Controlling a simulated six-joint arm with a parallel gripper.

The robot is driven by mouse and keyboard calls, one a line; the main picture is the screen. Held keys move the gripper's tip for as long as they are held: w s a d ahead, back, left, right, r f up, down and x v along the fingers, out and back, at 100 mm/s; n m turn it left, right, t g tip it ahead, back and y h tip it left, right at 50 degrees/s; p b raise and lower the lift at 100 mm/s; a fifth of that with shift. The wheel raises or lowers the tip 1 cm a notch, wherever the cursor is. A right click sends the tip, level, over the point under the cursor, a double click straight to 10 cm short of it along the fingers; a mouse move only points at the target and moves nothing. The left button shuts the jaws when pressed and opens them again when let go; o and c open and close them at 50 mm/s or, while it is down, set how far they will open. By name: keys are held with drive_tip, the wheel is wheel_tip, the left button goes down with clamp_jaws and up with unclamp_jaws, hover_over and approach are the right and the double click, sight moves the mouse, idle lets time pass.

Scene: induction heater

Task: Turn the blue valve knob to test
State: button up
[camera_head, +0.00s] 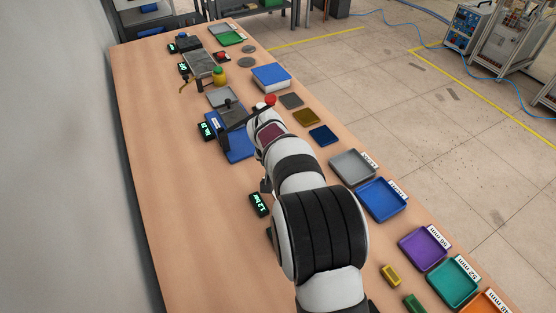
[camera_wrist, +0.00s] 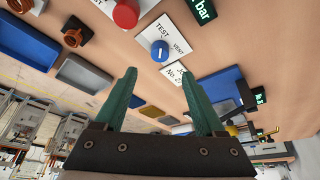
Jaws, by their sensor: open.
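The blue valve knob (camera_wrist: 159,48) shows in the wrist view, round with a small white mark. It sits on a white plate (camera_wrist: 172,31) lettered TEST and VENT, with TEST towards the upper left and VENT to the right. My gripper (camera_wrist: 159,74) is open and empty, with its two green fingers apart. In the picture the knob lies just above the gap between the fingertips, and I see no contact. In the head view my arm hides the knob and most of my gripper.
A red round part (camera_wrist: 126,12) is left of the knob, and a bar display (camera_wrist: 202,10) is to its right. The head view shows another display (camera_head: 260,204) beside my arm. Trays, including a blue one (camera_head: 381,199), line the table's right side. The table's left side (camera_head: 185,240) is clear.

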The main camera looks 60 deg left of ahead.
drive_tip(key=v, duration=0.6)
drive_tip(key=w+d+r+m+h, duration=0.1)
drive_tip(key=w+d+r+m, duration=0.2)
drive_tip(key=d, duration=0.7)
drive_tip(key=w+d+r+m+g+h, duration=0.15)
drive_tip(key=w+d, duration=0.25)
drive_tip(key=d, duration=0.5)
drive_tip(key=w+d+r+m, duration=0.2)
drive_tip(key=w+d+r, duration=0.2)
drive_tip(key=d, duration=0.6)
drive_tip(key=s+d+m+g, duration=0.1)
drive_tip(key=s+d+m, duration=0.5)
drive_tip(key=d, duration=0.9)
drive_tip(key=s+d+f+m, duration=0.2)
drive_tip(key=s+d, duration=0.3)
drive_tip(key=s, duration=0.6)
drive_tip(key=shift+g+y, duration=0.45)
